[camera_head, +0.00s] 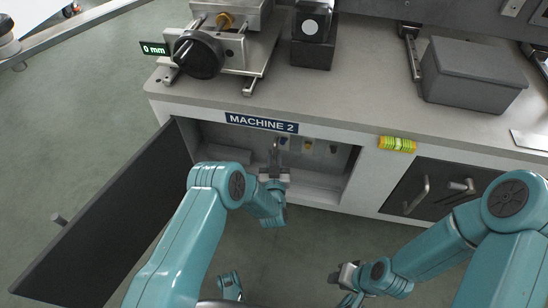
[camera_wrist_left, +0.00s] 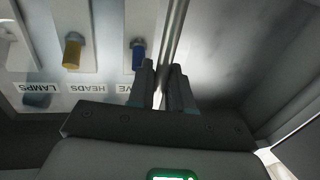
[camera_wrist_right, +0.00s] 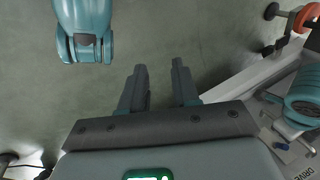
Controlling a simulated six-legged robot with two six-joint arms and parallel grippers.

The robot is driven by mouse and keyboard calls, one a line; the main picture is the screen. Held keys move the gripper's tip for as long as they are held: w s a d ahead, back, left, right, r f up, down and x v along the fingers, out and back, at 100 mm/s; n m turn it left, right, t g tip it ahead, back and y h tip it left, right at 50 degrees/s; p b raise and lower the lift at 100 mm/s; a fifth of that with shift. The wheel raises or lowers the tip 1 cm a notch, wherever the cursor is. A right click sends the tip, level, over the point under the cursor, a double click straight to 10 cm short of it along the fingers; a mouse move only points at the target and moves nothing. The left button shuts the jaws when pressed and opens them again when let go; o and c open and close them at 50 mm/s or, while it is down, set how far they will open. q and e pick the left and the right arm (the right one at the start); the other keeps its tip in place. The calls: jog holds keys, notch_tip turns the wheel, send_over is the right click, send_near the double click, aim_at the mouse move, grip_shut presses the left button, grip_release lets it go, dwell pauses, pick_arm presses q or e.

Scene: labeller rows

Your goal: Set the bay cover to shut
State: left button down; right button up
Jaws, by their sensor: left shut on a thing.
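The dark bay cover (camera_head: 110,205) stands swung wide open at the left of the bay under the MACHINE 2 sign (camera_head: 262,123). A small knob (camera_head: 58,218) sticks out from it. My left gripper (camera_head: 276,160) is inside the open bay, away from the cover. In the left wrist view its fingers (camera_wrist_left: 163,82) are closed about a thin pale upright strip (camera_wrist_left: 171,45), just beside a blue switch (camera_wrist_left: 138,56). What the strip belongs to is unclear. My right gripper (camera_head: 344,274) is low over the floor in front of the cabinet, open and empty in its wrist view (camera_wrist_right: 160,85).
A yellow switch (camera_wrist_left: 72,52) sits on the labelled panel in the bay. A vise-like device with a black handwheel (camera_head: 198,54) and a grey box (camera_head: 472,75) stand on the bench. A handled dark front (camera_head: 440,190) is at the right.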

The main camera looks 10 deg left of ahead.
pick_arm(q)
jog(key=shift+s+d+f, duration=0.1)
jog(key=shift+d+f, duration=0.05)
jog(key=shift+d, duration=0.2)
pick_arm(e)
jog(key=shift+a, duration=0.1)
pick_arm(q)
jog(key=c, duration=1.2)
grip_release()
jog(key=shift+a, duration=0.1)
